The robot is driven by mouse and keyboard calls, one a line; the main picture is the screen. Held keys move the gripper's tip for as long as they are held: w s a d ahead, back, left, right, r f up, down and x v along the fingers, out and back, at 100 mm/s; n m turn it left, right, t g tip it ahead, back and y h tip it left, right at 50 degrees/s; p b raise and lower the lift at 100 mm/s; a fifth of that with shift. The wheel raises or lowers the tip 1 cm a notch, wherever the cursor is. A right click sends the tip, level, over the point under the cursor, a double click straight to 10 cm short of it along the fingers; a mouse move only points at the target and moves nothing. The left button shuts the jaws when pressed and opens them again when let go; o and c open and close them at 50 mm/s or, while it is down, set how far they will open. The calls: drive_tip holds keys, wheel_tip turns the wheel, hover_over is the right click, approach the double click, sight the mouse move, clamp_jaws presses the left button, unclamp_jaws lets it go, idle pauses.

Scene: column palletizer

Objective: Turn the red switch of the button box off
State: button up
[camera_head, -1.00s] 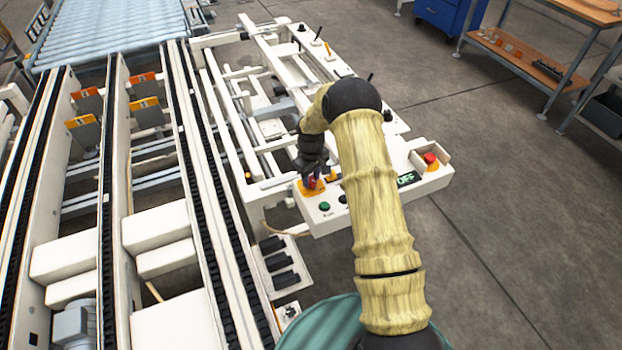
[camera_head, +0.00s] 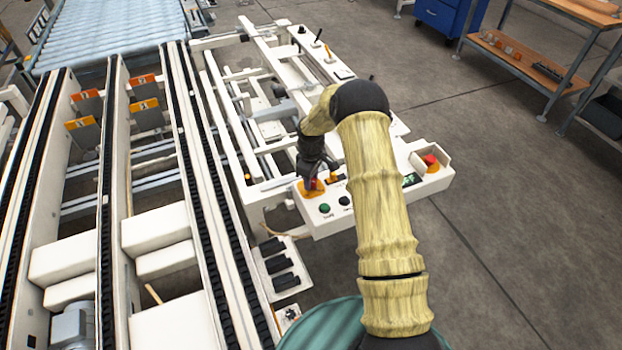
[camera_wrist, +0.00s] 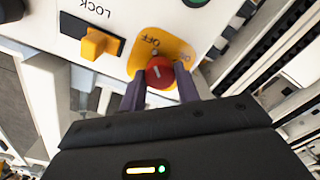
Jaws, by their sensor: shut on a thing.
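The button box (camera_head: 388,200) is a white panel at the near end of the white frame. Its red switch (camera_wrist: 159,72) is a round knob with a white mark, on a yellow plate (camera_wrist: 172,46) that reads "OFF". In the wrist view the white mark points up and slightly left, towards the dot by "OFF". My gripper (camera_wrist: 160,90) is shut on the red switch, one purple finger on each side. In the head view my gripper (camera_head: 312,180) covers much of the switch, and only a little red shows on the yellow plate.
An orange slider marked "LOCK" (camera_wrist: 98,43) sits beside the switch. Green (camera_head: 324,208) and black (camera_head: 344,200) buttons lie nearby. A red emergency button (camera_head: 430,160) is at the box's right end. Conveyor rails (camera_head: 185,150) run along the left. Open floor lies right.

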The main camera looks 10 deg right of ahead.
drive_tip(key=o, duration=1)
drive_tip(key=shift+r, duration=0.15)
wheel_tip(320, 180, up, 17)
drive_tip(key=shift+r+b, duration=0.1)
drive_tip(key=shift+b, duration=0.65)
drive_tip(key=s+r+m+t+p, duration=0.1)
drive_tip(key=s+r+m, duration=0.1)
drive_tip(key=s, duration=0.7)
drive_tip(key=s+r+m+p, duration=0.2)
drive_tip(key=s+r+m, duration=0.1)
drive_tip(key=s, duration=0.7)
drive_tip(key=s+r+m+t+p, duration=0.1)
drive_tip(key=s+r+m, duration=0.2)
drive_tip(key=s, duration=0.7)
drive_tip(key=shift+m+t, duration=0.3)
drive_tip(key=shift+m, duration=0.8)
